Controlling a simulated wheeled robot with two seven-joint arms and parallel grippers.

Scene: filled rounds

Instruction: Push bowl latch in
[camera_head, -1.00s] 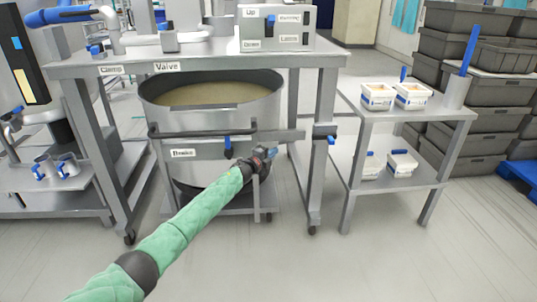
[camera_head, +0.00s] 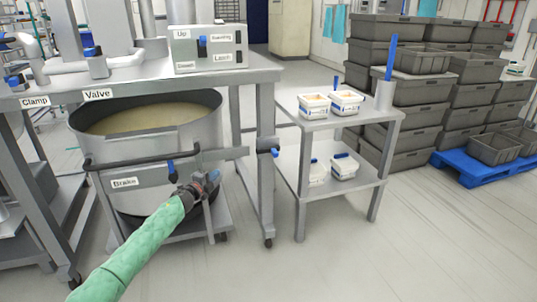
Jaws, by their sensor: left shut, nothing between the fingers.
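A large grey bowl (camera_head: 200,133) filled with a beige mix stands under the metal table. A dark bar with a grey plate labelled "Brake" (camera_head: 124,182) runs across its front, with a small blue handle (camera_head: 170,167) on it. At the right end of the bar, a blue-tipped latch piece (camera_head: 270,152) sits by the table leg. My left gripper (camera_head: 214,177) is shut and empty, in front of the bar and below and left of that blue tip. I cannot tell whether it touches the bar's bracket. My right gripper is not in view.
The metal table (camera_head: 150,71) carries a control box (camera_head: 208,48) with labels. A two-shelf side table (camera_head: 350,122) with white tubs stands to the right. Stacked grey crates (camera_head: 415,110) and a blue pallet (camera_head: 480,170) are behind. The floor at front right is clear.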

